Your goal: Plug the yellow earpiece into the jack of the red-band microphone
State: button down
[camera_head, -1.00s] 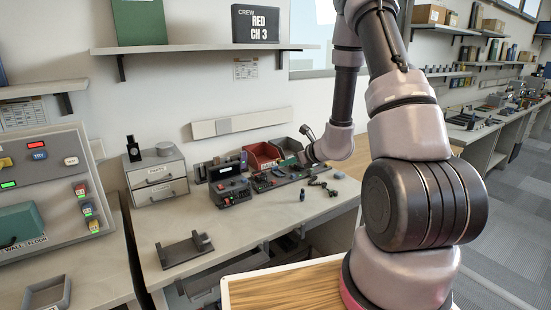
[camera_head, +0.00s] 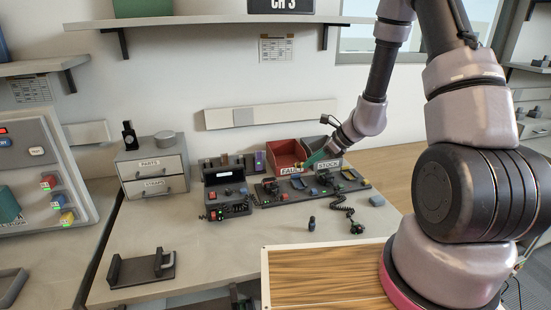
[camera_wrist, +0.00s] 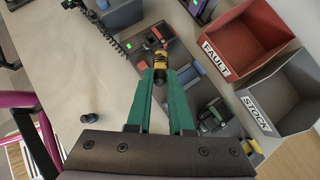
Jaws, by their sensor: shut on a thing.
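My gripper (camera_wrist: 161,76) has teal fingers shut on the yellow earpiece (camera_wrist: 160,61), a small yellow-and-black piece at the fingertips in the wrist view. In the head view, my gripper (camera_head: 309,163) is above the back of the dark parts tray (camera_head: 262,199), in front of the red bin. In the wrist view, a dark piece with a red part (camera_wrist: 152,40) lies just beyond the earpiece; I cannot tell whether it is the red-band microphone. Any jack is too small to make out.
The red FAULT bin (camera_wrist: 225,43) and grey STOCK bin (camera_wrist: 274,90) stand beside the tray. A coiled black cord (camera_head: 347,211) and a small dark knob (camera_head: 312,224) lie on the bench. A radio unit (camera_head: 228,206) sits left of the tray. The front bench is mostly clear.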

jog(key=s+a+f+n+g+h, duration=0.3)
jog(key=s+n+g, duration=0.15)
jog(key=n, duration=0.25)
notch_tip(320, 180, up, 3)
jog(key=n+t+h, duration=0.3)
jog(key=n+t, duration=0.4)
jog(key=n, duration=1.2)
send_over(274, 184)
jog(key=w, duration=0.1)
jog(key=shift+w+f, duration=0.15)
jog(key=shift+f, duration=0.05)
jog(key=shift+f, duration=2.25)
jog(key=shift+f, duration=0.65)
